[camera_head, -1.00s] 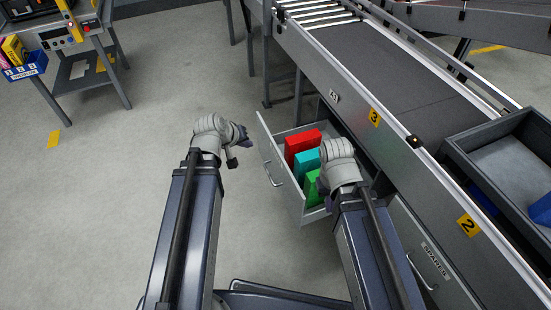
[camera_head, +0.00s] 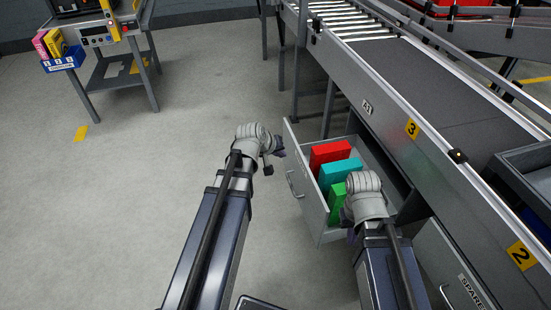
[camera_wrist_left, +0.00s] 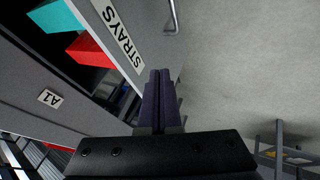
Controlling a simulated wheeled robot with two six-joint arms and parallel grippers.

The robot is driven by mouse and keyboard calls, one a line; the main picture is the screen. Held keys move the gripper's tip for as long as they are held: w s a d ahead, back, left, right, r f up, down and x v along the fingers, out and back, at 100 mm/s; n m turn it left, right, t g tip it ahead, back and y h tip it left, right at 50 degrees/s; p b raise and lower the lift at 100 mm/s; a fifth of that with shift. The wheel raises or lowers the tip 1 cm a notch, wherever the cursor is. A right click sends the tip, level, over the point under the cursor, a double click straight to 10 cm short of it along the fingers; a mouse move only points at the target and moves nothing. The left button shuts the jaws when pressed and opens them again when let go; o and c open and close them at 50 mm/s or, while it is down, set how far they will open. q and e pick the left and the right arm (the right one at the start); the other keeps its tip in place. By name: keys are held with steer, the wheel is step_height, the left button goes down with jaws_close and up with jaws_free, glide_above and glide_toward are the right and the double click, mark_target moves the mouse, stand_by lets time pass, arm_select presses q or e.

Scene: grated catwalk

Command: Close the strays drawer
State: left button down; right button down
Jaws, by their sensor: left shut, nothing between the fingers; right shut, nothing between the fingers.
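The strays drawer (camera_head: 308,203) stands open from the grey cabinet under the conveyor. It holds a red box (camera_head: 330,152), a teal box (camera_head: 340,172) and a green box (camera_head: 337,199). Its front, with the STRAYS label (camera_wrist_left: 124,40) and a bar handle (camera_wrist_left: 173,16), shows in the left wrist view. My left gripper (camera_head: 279,147) is shut and empty, just outside the drawer front near its far end. Its fingers (camera_wrist_left: 161,100) overlap the front's edge in the left wrist view; I cannot tell whether they touch. My right gripper (camera_head: 347,228) is shut, over the drawer's near end, partly hidden by its wrist.
The conveyor (camera_head: 430,85) runs above the drawer. A lower SPARES drawer (camera_head: 465,290) is closed at the near right. A grey tray (camera_head: 525,180) sits at the right. A workbench (camera_head: 120,75) stands at the back left. The floor left of the drawer is clear.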

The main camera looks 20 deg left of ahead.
mark_target(297, 154)
arm_select(q)
steer(key=w+d, duration=0.2)
steer(key=d, duration=0.1)
steer(key=shift+w+d+p, duration=0.15)
steer(key=shift+p, duration=0.25)
steer(key=w+d, duration=0.8)
steer(key=d, duration=0.3)
steer(key=w+d, duration=0.8)
steer(key=d, duration=0.4)
steer(key=shift+d, duration=0.3)
steer(key=shift+d, duration=0.15)
